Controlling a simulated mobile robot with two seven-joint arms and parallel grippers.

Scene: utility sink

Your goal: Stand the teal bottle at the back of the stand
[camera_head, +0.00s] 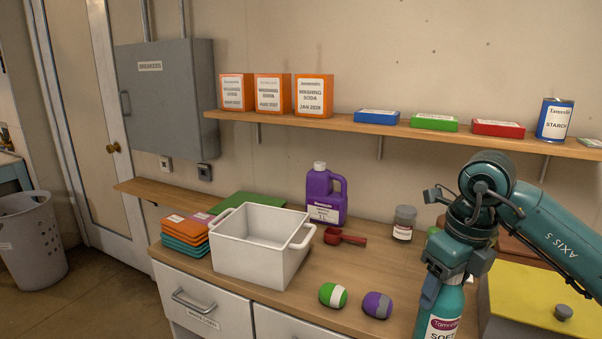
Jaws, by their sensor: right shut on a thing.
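The teal bottle (441,318) is upright at the lower right, with a label reading "SOFT" in part. Its lower end is cut off by the picture's bottom edge. My right gripper (440,290) points down and is shut on the top of the bottle. I cannot tell whether the bottle touches the counter. I cannot make out for sure which thing is the stand; my right arm hides part of the right side. My left gripper is not in view.
A white tub (255,261), purple jug (325,197), red scoop (345,238) and grey-lidded jar (404,223) stand on the counter (300,297). Green (333,295) and purple (377,305) rolls lie left of the bottle. A yellow-topped box (535,296) is at right. A shelf (350,126) runs above.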

